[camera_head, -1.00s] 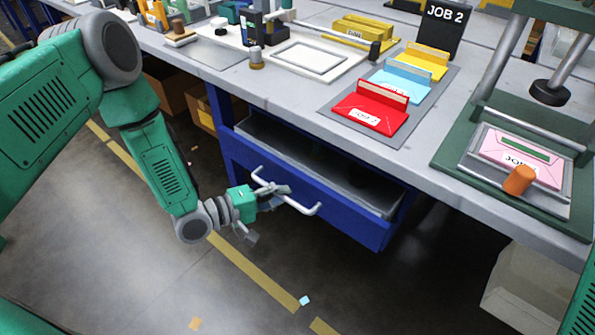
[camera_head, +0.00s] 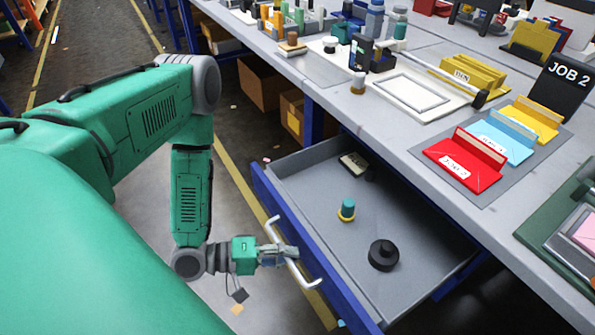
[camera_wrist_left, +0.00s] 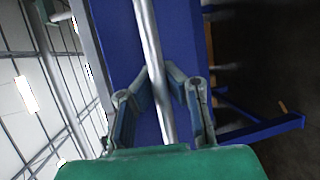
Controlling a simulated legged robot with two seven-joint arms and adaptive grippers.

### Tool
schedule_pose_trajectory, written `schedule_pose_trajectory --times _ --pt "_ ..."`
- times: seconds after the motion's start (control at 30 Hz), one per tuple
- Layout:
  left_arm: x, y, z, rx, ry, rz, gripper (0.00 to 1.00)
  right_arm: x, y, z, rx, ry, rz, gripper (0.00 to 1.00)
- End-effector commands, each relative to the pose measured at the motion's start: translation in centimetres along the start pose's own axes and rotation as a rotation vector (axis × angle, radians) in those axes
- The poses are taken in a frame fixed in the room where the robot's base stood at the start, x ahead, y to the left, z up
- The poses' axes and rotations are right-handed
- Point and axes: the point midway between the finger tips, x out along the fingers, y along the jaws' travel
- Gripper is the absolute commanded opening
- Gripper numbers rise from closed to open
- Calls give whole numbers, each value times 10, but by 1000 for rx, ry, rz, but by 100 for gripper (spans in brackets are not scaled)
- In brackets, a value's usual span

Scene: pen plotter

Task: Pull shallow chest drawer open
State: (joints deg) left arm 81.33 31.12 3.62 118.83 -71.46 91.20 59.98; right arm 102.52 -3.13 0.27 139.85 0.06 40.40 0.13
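The shallow chest drawer stands pulled well out from under the grey bench, with its blue front (camera_head: 322,262) toward me and its grey tray (camera_head: 318,205) exposed. A pale bar handle (camera_head: 305,276) runs along the front. My left gripper (camera_head: 290,254) is at the middle of this handle. In the left wrist view, the handle bar (camera_wrist_left: 148,35) passes between the fingers of my left gripper (camera_wrist_left: 158,75), and the fingertips close in on it from both sides. My right gripper is not in view.
In the drawer lie a black round part (camera_head: 383,255), a teal-and-yellow piece (camera_head: 347,210) and a small pale block (camera_head: 353,164). Red (camera_head: 462,165), blue and yellow envelopes lie on the bench above. Cardboard boxes (camera_head: 262,84) stand beneath it. The floor left of the drawer is mostly clear.

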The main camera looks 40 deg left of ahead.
Motion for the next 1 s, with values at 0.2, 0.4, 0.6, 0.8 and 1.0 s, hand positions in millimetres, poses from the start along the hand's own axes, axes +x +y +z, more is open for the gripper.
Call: schedule_pose_trajectory --times 0.2,0.4,0.6,0.8,1.0 --pt "-1 -2 4 -4 -10 -7 0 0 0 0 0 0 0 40" --pt "-1 -2 3 -4 -8 -6 27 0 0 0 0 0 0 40" --pt "-1 -2 1 -2 -4 -3 33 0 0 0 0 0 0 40" --pt "-6 -2 -1 -3 -2 -1 33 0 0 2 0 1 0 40" --pt "-36 -2 -1 -4 0 -4 33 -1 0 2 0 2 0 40"
